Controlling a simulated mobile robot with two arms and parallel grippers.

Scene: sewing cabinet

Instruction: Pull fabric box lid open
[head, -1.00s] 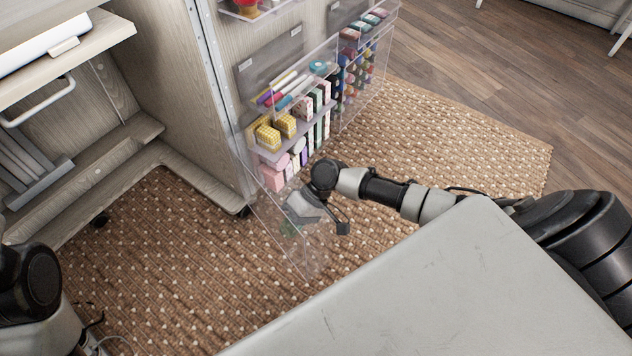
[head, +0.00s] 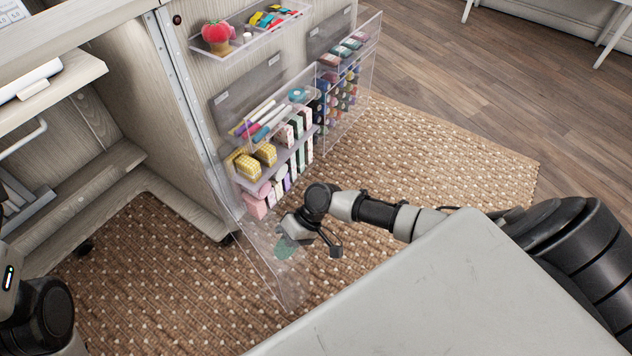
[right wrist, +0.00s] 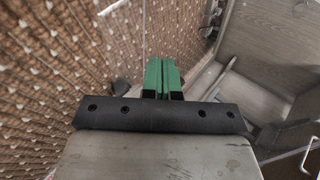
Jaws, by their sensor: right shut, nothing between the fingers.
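The fabric box (head: 243,170) is a clear box on the cabinet's side, holding yellow, pink and patterned folded fabrics. Its clear lid (head: 266,272) stands swung out from the box's near edge, over the rug. My right gripper (head: 286,247) is beyond the lid, on the side facing the box, and its green fingers show through the clear panel. The right wrist view shows the green fingers (right wrist: 162,78) shut together with nothing between them. I cannot tell whether they touch the lid. My left gripper is out of view; only part of my left arm shows at the lower left.
A clear bin of thread spools (head: 340,95) hangs beyond the fabric box. An upper tray holds a red pincushion (head: 217,34). The cabinet (head: 185,130) stands at left with open shelves. The woven rug (head: 440,150) is clear to the right.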

